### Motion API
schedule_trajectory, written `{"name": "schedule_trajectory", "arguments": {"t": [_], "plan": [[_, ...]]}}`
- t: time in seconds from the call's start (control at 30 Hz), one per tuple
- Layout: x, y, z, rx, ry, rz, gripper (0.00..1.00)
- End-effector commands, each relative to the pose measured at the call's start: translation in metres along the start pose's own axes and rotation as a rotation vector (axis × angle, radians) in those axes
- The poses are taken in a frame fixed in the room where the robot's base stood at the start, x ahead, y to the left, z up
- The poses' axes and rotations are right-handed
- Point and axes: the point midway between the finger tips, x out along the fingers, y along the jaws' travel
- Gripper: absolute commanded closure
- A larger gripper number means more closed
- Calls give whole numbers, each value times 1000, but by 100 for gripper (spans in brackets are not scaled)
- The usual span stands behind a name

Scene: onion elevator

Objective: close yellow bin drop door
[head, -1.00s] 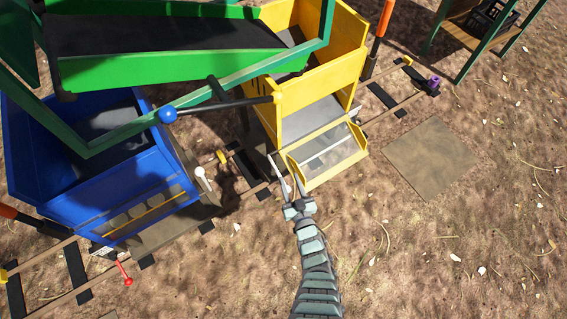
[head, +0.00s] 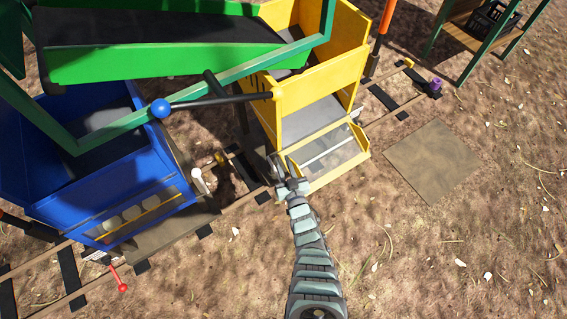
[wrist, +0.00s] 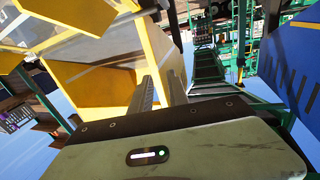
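The yellow bin (head: 315,88) stands on the rails at the upper middle of the head view. Its drop door (head: 330,158), a yellow frame with a see-through panel, hangs open, sloping outward from the bin's front. My gripper (head: 283,162) is at the left side of the door, near its lower left edge. In the wrist view the fingers (wrist: 160,90) point alongside the yellow bin wall (wrist: 105,85), and the door frame (wrist: 75,15) is at upper left. I cannot tell whether a finger touches the door.
A blue bin (head: 110,165) stands to the left, with a green chute (head: 170,65) above. A black lever with a blue knob (head: 160,108) reaches across near the yellow bin. A white-knobbed lever (head: 197,175) is left of my gripper.

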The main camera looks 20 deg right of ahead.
Motion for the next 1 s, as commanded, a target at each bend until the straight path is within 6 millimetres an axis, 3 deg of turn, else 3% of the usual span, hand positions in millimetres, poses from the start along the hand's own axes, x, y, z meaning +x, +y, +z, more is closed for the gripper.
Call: {"name": "schedule_trajectory", "arguments": {"t": [0.23, 1.0], "plan": [[0, 0, 0, 0, 0, 0, 100], [0, 0, 0, 0, 1, 0, 100]]}}
